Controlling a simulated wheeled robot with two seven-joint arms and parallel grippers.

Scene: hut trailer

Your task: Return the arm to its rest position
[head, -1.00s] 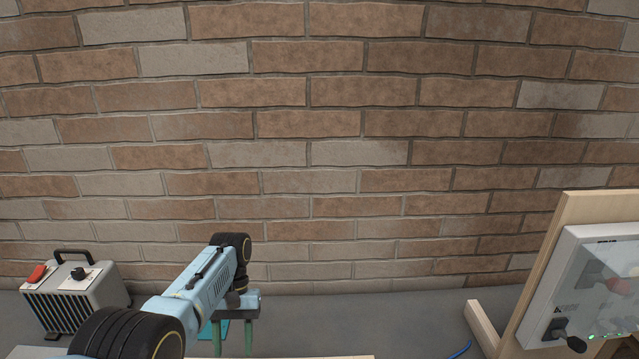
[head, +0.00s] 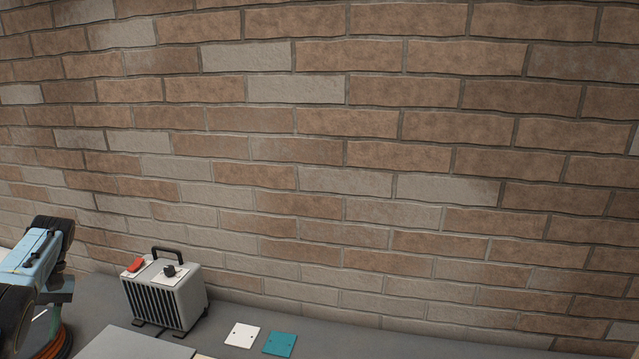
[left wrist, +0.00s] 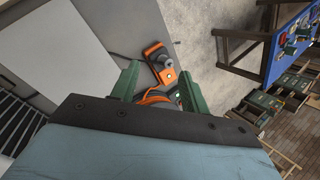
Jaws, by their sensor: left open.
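My left arm comes in at the left edge of the head view. Its gripper (head: 58,298) hangs over the grey bench, left of the grey heater-like box. In the left wrist view the two green fingers of my left gripper (left wrist: 158,86) stand wide apart with nothing gripped between them. An orange and dark tool (left wrist: 161,64) lies beyond the fingertips, and orange cable shows between and below the fingers. My right gripper is in neither view.
The grey box (head: 165,292) with handle and red switch stands on the bench by the brick wall (head: 350,150). A white plate (head: 242,335) and teal plate (head: 279,344) lie to its right. A blue-topped workbench (left wrist: 285,50) stands across open floor (left wrist: 205,45).

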